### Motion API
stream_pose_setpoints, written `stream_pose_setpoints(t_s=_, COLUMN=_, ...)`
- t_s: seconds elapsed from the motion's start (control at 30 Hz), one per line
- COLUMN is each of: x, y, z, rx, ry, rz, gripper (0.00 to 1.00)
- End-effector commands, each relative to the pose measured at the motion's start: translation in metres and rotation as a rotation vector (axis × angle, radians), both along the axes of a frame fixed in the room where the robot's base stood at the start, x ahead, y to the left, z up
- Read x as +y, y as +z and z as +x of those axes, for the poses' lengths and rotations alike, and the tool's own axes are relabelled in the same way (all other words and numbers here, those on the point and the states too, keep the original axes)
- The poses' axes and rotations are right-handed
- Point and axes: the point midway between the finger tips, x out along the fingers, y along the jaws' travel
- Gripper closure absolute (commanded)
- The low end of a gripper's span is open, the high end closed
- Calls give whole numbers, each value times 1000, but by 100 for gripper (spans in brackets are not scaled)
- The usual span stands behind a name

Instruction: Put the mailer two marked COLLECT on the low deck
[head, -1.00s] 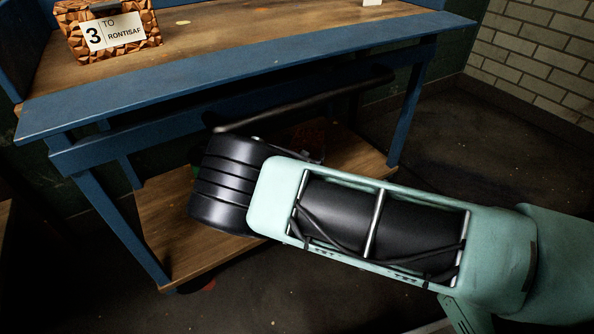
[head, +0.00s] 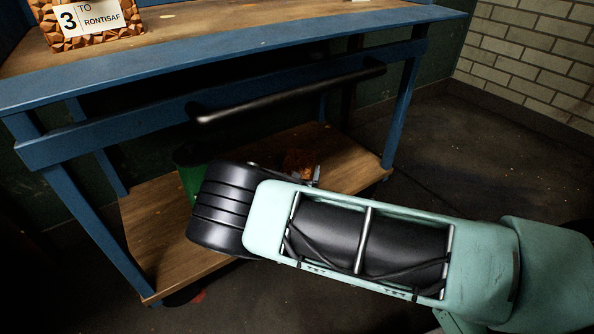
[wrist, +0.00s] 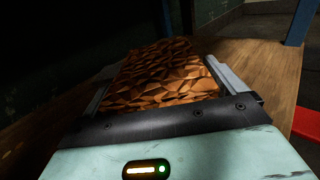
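A brown, faceted mailer (wrist: 160,75) lies between the two fingers of my gripper (wrist: 165,88) in the wrist view. Both fingers sit close against its sides, and the gripper looks shut on it. Its marking does not show. In the head view a small part of this brown mailer (head: 300,162) shows beyond my wrist, over the low deck (head: 170,225). The low deck is a wooden shelf under the blue bench. I cannot tell whether the mailer touches the wood. My arm hides most of the gripper in the head view.
Another faceted mailer (head: 90,22), marked 3 TO RONTISAF, stands on the upper bench top (head: 200,30). A black bar (head: 290,93) runs along the bench front above my wrist. A green thing (head: 188,172) is partly hidden behind my wrist. Blue legs (head: 402,115) bound the deck.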

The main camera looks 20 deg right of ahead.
Motion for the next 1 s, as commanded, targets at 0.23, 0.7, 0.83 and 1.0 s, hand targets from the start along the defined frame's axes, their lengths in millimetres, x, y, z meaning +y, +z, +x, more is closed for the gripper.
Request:
stream_pose_setpoints(t_s=0.23, x=0, y=1, z=0, rx=0, ry=0, rz=0, gripper=0)
stream_pose_setpoints(t_s=0.7, x=34, y=9, z=-66, rx=2, ry=4, rz=-1, gripper=0)
stream_pose_setpoints(t_s=0.83, x=44, y=8, z=-86, rx=0, ry=3, rz=-1, gripper=0)
stream_pose_setpoints(t_s=1.0, x=52, y=5, z=-103, rx=1, ry=1, rz=0, gripper=0)
